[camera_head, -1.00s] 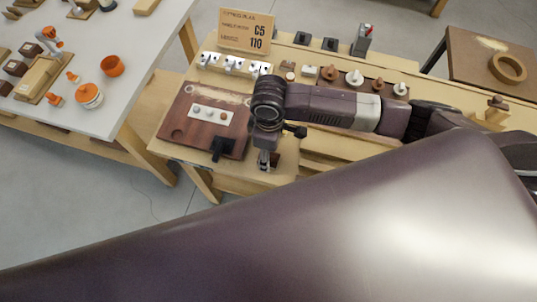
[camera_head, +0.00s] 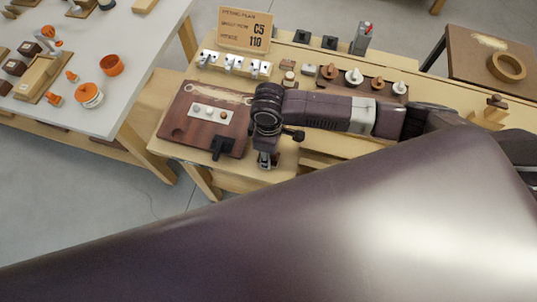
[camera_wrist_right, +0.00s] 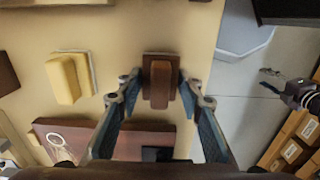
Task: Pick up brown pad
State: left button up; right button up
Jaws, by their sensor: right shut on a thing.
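The brown pad (camera_wrist_right: 161,82) has a dark brown base with a lighter brown block on it. In the head view my right gripper (camera_head: 267,160) points down at the front edge of the wooden bench, just right of a dark brown board (camera_head: 186,137). The pad is hidden or too small to make out there. I cannot tell whether it is clear of the bench top.
A yellow block (camera_wrist_right: 63,78) lies on the bench left of the pad in the right wrist view. A black piece (camera_head: 222,146) stands at the board's edge. White fittings (camera_head: 234,64) and a sign (camera_head: 246,30) stand behind. Floor shows beyond the bench edge.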

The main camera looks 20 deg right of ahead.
jog(key=shift+r, duration=0.15)
notch_tip(320, 180, up, 20)
jog(key=b, duration=0.1)
dwell(0.3)
jog(key=o, duration=0.5)
jog(key=c, duration=0.8)
jog(key=shift+o, duration=0.2)
jog(key=shift+w, duration=0.1)
